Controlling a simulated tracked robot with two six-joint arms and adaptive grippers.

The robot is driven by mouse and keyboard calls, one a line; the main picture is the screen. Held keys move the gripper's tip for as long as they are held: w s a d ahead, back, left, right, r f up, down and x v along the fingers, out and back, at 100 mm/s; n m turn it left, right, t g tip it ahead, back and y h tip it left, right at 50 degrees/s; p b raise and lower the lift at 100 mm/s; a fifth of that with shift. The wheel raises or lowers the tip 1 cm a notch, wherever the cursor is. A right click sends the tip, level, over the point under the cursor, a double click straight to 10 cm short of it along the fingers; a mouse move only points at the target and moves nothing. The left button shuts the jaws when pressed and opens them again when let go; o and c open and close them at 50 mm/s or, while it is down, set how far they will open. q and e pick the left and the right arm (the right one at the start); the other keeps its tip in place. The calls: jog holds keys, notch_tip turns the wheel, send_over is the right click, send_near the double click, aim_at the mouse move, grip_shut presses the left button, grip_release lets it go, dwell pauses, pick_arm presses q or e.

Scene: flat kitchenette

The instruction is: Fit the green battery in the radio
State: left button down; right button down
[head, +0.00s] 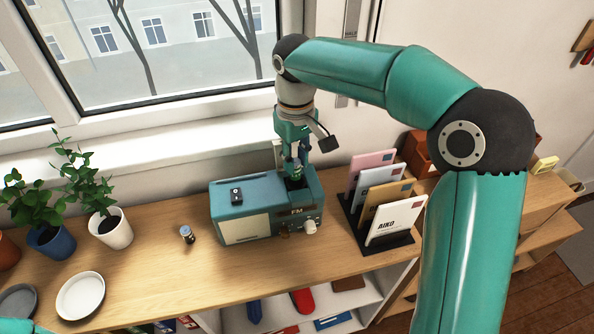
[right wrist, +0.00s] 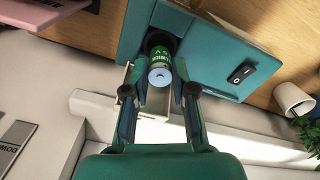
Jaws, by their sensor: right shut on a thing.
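The teal radio (head: 247,228) stands on the wooden counter below the window, and its top fills the upper part of the right wrist view (right wrist: 215,50). My right gripper (head: 296,172) points down over the right end of the radio's top. In the right wrist view my right gripper (right wrist: 159,88) is shut on the green battery (right wrist: 160,56), whose pale blue end faces the camera. The battery's far end is at a dark round opening (right wrist: 158,40) in the radio's top. How deep it sits in there is hidden. My left gripper is out of view.
A small blue-topped cylinder (head: 187,234) stands on the counter left of the radio. A letter rack (head: 392,243) with several envelopes is close on the right. Potted plants (head: 110,227) and a white dish (head: 80,295) are at the left.

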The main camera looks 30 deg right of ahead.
aim_at(296, 178)
jog(key=shift+f, duration=2.05)
jog(key=shift+f, duration=0.1)
jog(key=shift+f, duration=0.15)
jog(key=c, duration=0.9)
grip_release()
jog(key=shift+c, duration=0.2)
notch_tip(296, 178, up, 13)
jog(key=shift+f+p, duration=0.2)
jog(key=shift+p, duration=0.1)
